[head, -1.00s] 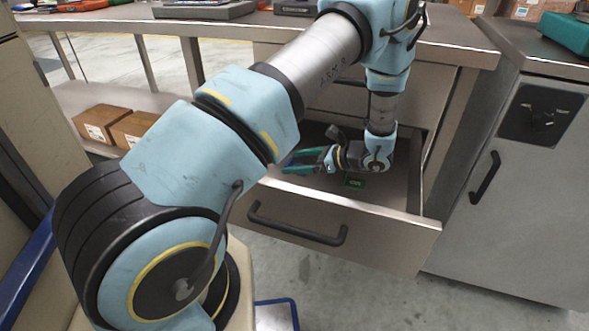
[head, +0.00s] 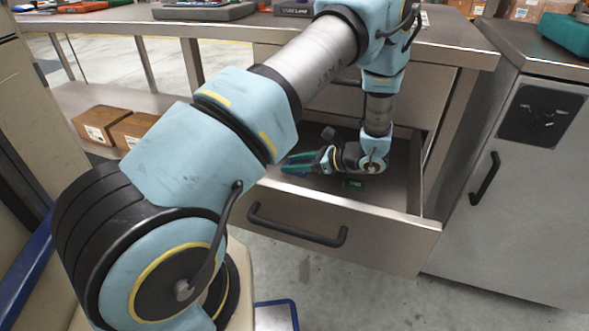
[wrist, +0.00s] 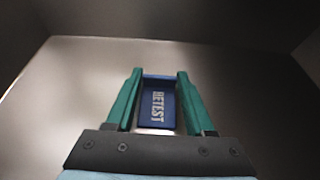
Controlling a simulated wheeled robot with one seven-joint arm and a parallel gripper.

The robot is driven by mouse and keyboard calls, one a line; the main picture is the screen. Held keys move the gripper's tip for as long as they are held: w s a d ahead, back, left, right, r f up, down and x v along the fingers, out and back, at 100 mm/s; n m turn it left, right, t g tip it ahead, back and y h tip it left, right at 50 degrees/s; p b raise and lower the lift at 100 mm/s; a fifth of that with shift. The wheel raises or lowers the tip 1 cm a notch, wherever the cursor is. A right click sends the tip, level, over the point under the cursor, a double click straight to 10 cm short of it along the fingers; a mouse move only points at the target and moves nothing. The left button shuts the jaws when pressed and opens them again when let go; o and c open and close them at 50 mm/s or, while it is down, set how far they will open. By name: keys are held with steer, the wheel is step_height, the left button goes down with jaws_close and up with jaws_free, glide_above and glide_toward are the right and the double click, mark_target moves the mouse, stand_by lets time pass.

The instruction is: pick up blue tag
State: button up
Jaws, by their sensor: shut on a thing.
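The blue tag (wrist: 157,104), with "RETEST" in white letters, is between the two green fingers of my gripper (wrist: 157,90) in the wrist view. My gripper is shut on it, one finger along each side. In the head view my gripper (head: 299,164) reaches left inside the open drawer (head: 400,228), low over its floor. A small blue part of the tag (head: 296,172) shows by the fingertips there. I cannot tell whether the tag touches the drawer floor.
A green tag (head: 353,185) lies on the drawer floor near my wrist. The drawer walls are close around my gripper. The steel worktop (head: 455,40) stands above the drawer. A grey cabinet (head: 535,190) is at right, and cardboard boxes (head: 102,124) sit on a low shelf at left.

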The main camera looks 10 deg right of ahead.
steer(key=shift+c, duration=1)
steer(key=shift+r, duration=0.1)
